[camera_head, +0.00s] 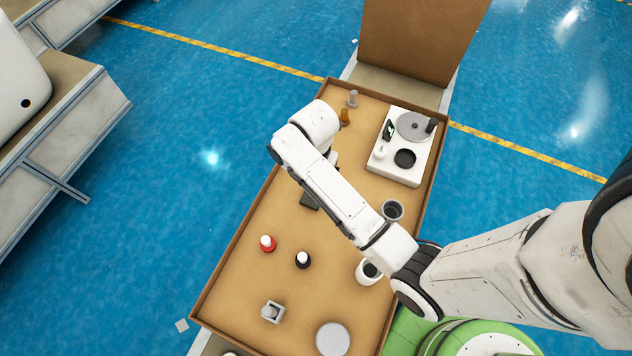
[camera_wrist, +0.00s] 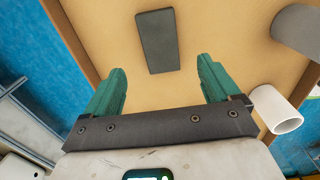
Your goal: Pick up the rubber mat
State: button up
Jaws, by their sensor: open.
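The rubber mat looks to be the flat dark grey rectangle (camera_wrist: 158,42) in the wrist view, lying on the tan tray floor. In the head view a dark corner of it (camera_head: 310,201) shows beside my arm; the rest is hidden. My gripper (camera_wrist: 160,78) is open, with its two green fingers spread wide and nothing between them. In the wrist view the mat lies beyond the fingertips, roughly centred between them and apart from them. My arm hides most of the gripper in the head view.
The tray (camera_head: 232,262) has raised brown edges. A white turntable unit (camera_head: 397,170) stands at its far right. A dark grey cup (camera_head: 392,210), white mug (camera_head: 367,272), red-based bottle (camera_head: 268,243), black bottle (camera_head: 303,259) and grey disc (camera_head: 333,339) stand around; clear floor lies between.

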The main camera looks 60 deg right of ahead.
jog(key=shift+f, duration=3.95)
jog(key=shift+c, duration=0.3)
jog(key=c, duration=1.1)
jog(key=shift+r, duration=0.15)
